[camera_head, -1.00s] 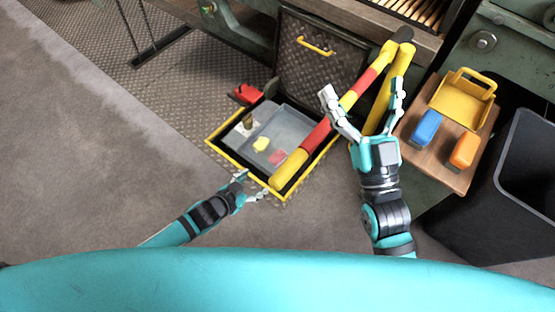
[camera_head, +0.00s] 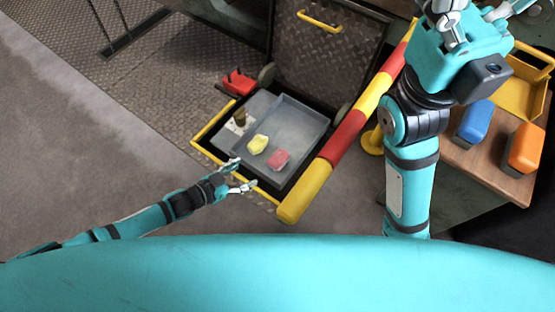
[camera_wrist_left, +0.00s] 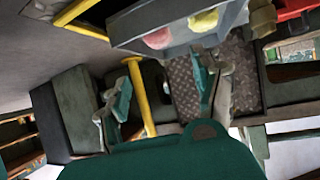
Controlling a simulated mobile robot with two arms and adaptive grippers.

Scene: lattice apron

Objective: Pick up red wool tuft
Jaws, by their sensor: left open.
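The red wool tuft (camera_head: 278,158) lies in a grey tray (camera_head: 308,118) inside the yellow-rimmed floor opening. A yellow tuft (camera_head: 258,144) lies just left of it. My left gripper (camera_head: 243,176) is open and empty, at the opening's near left rim, apart from the red tuft. In the left wrist view the red tuft (camera_wrist_left: 157,38) looks pinkish, beyond the spread fingers (camera_wrist_left: 160,88), beside the yellow tuft (camera_wrist_left: 203,20). My right gripper (camera_head: 472,14) is at the top right, its fingertips cut off by the frame edge.
A red-and-yellow striped bar (camera_head: 350,128) runs along the opening's right side. An open hatch lid (camera_head: 325,55) stands behind it. A small brown item (camera_head: 240,118) and a red bracket (camera_head: 238,82) are at the left. Blue (camera_head: 475,120) and orange (camera_head: 525,147) blocks sit on a wooden top.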

